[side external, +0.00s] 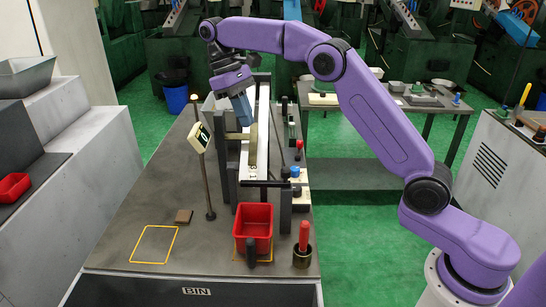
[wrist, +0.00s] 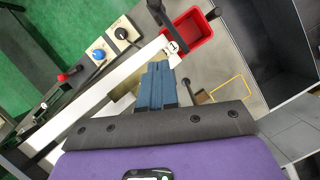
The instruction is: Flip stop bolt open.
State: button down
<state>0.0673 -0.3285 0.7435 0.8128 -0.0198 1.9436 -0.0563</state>
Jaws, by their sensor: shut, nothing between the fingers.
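My gripper (side external: 243,110) has blue fingers closed together and empty, pointing down at the long rail fixture. In the wrist view the fingers (wrist: 156,85) are side by side over the rail. A tan block (side external: 253,146) stands on the rail just below and beside the fingertips; I cannot tell whether they touch it. In the wrist view the block (wrist: 122,104) is partly hidden by the fingers. The white scale strip (side external: 252,178) runs along the rail, with a black crossbar (side external: 266,184) at its near end. I cannot tell for certain which part is the stop bolt.
A red bin (side external: 254,222) stands at the rail's near end. A display on a post (side external: 199,138) stands left. A blue knob (side external: 295,171) and red knob (side external: 299,146) line the right side. A red-handled tool (side external: 304,235) stands front right. The bench's left area is mostly clear.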

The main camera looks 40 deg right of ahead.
dwell(0.3)
jog(key=x, duration=1)
jog(key=shift+d, duration=0.1)
jog(key=shift+s+d, duration=0.25)
jog(key=shift+s, duration=0.6)
jog(key=shift+s+d+f, duration=0.1)
jog(key=shift+s+d, duration=0.05)
jog(key=shift+s, duration=0.35)
jog(key=shift+s+d, duration=0.15)
jog(key=shift+s, duration=0.4)
